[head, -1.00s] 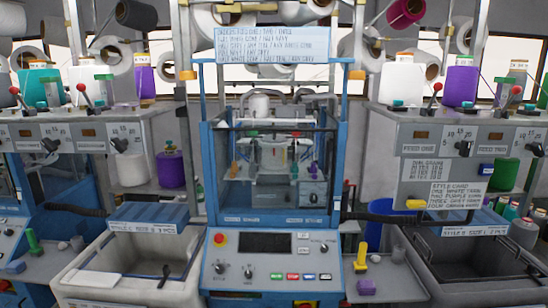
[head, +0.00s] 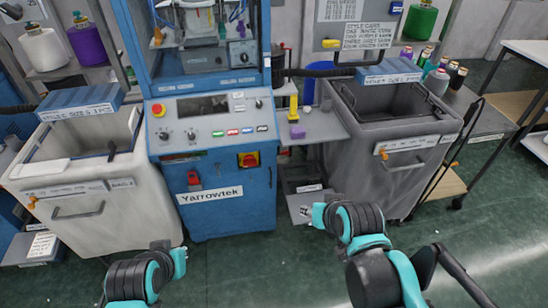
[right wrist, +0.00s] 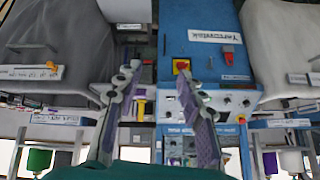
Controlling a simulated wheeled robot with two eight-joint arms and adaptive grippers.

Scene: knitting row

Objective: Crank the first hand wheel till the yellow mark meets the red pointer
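No hand wheel, yellow mark or red pointer can be made out for certain in either view. The blue knitting machine (head: 260,205) labelled Yarrowtek stands in the middle of the head view, with a sloped control panel (head: 225,118). A red-and-yellow rotary switch (head: 248,160) and a red knob (head: 193,180) are on its front. My right gripper (right wrist: 157,75) is open and empty in the right wrist view, its fingers pointing toward the machine, which appears upside down there. My arms show at the bottom of the head view.
A pale bin (head: 90,215) stands left of the machine and a grey bin (head: 425,165) right of it. A small shelf (head: 320,128) holds a yellow tool (head: 293,108) and a purple piece (head: 297,132).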

